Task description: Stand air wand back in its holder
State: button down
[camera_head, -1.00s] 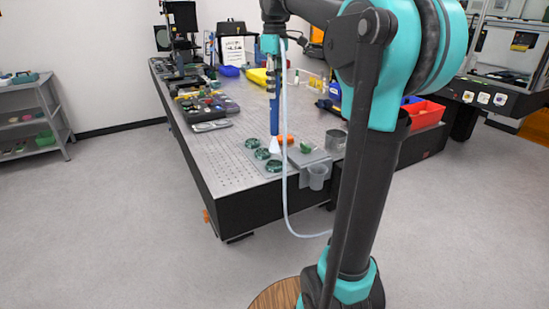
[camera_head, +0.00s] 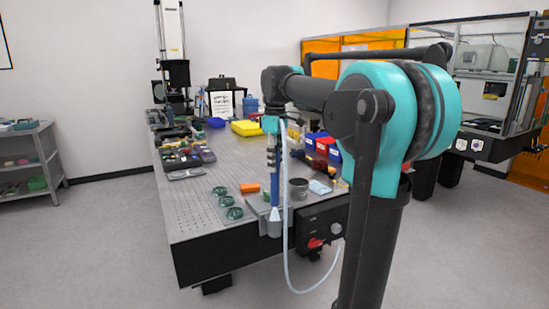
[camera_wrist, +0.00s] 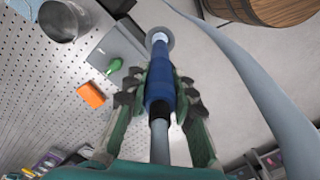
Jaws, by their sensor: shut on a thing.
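The air wand (camera_head: 275,190) hangs upright, with a blue body, a pale nozzle end and a pale hose. My gripper (camera_head: 272,150) is shut on it; in the wrist view its dark fingers (camera_wrist: 160,92) lie on both sides of the blue wand body (camera_wrist: 160,75). The grey cup-like holder (camera_head: 275,229) is at the table's front edge. The wand's lower end overlaps it in the head view. In the wrist view the nozzle lines up with the holder's round rim (camera_wrist: 171,42). I cannot tell whether the tip is inside or just above it.
On the perforated table (camera_head: 195,215) are green rings (camera_head: 233,213), an orange block (camera_head: 249,187) and a metal cup (camera_head: 298,189). The hose (camera_head: 286,255) loops down in front of a black box with a red knob (camera_head: 315,243).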

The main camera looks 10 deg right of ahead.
aim_at(275, 191)
jog(key=shift+f, duration=5.45)
jog(key=c, duration=1.2)
grip_release()
notch_tip(275, 191, up, 12)
jog(key=shift+s, duration=0.1)
